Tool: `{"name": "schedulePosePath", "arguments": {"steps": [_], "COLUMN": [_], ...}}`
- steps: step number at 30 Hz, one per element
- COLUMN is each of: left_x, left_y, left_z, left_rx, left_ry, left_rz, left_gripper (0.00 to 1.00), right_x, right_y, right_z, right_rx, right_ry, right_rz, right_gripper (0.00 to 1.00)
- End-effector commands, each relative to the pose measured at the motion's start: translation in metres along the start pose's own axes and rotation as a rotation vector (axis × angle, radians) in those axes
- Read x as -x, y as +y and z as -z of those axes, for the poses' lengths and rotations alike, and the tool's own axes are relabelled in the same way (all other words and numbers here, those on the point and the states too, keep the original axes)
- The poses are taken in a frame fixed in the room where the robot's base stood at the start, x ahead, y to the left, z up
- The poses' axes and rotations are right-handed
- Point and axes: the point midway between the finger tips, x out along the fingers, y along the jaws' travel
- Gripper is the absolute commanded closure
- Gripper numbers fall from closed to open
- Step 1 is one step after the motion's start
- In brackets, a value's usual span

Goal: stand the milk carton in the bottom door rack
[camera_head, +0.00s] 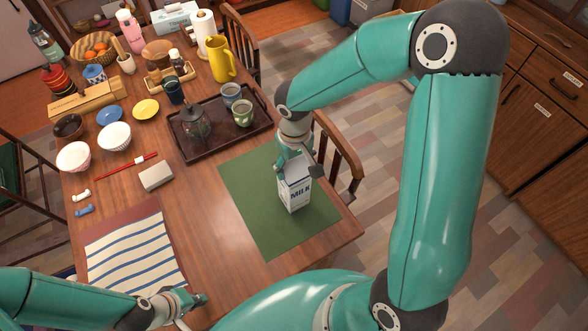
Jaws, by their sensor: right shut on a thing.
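A white and blue milk carton (294,192), lettered MILK, stands upright on the green mat (258,232) at the table's near right. My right gripper (297,167) is over the carton's top and shut on it. The fingers partly hide the carton's upper end. My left gripper (192,303) is low over the table's near edge, just below the striped cloth, well away from the carton. Its fingertips are small and partly hidden, so I cannot tell whether it is open. No door rack shows in this view.
A yellow pitcher (221,60), bowls and other items crowd the far table. A striped cloth (132,255) lies near left. A wooden chair (340,155) stands at the right edge.

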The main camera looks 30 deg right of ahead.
Motion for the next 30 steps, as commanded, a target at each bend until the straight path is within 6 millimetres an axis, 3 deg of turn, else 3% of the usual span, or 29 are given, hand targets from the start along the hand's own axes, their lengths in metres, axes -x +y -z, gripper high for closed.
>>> {"name": "schedulePosePath", "arguments": {"steps": [3,14,15,19,30], "left_x": [-0.0094,-0.0101,-0.0092,-0.0091,-0.0066], "left_y": [-0.0034,-0.0036,-0.0033,-0.0033,-0.0024], "left_z": [0.0,0.0001,0.0001,0.0,0.0], "left_rx": [0.0,0.0,0.0,0.0,0.0], "left_ry": [0.0,0.0,0.0,0.0,0.0], "left_rz": [0.0,0.0,0.0,0.0,0.0], "left_gripper": [1.0,1.0,1.0,1.0,1.0], "right_x": [-0.0123,-0.0132,-0.0132,-0.0131,-0.0106], "right_y": [0.0002,0.0001,0.0001,0.0001,0.0003], "right_z": [0.0011,0.0013,0.0003,0.0003,0.0002], "right_rx": [0.0,0.0,0.0,0.0,-0.001], "right_ry": [0.004,0.005,0.001,0.001,0.001], "right_rz": [0.0,0.0,0.0,0.0,0.0], "right_gripper": [1.0,1.0,0.23,0.05,0.05]}}
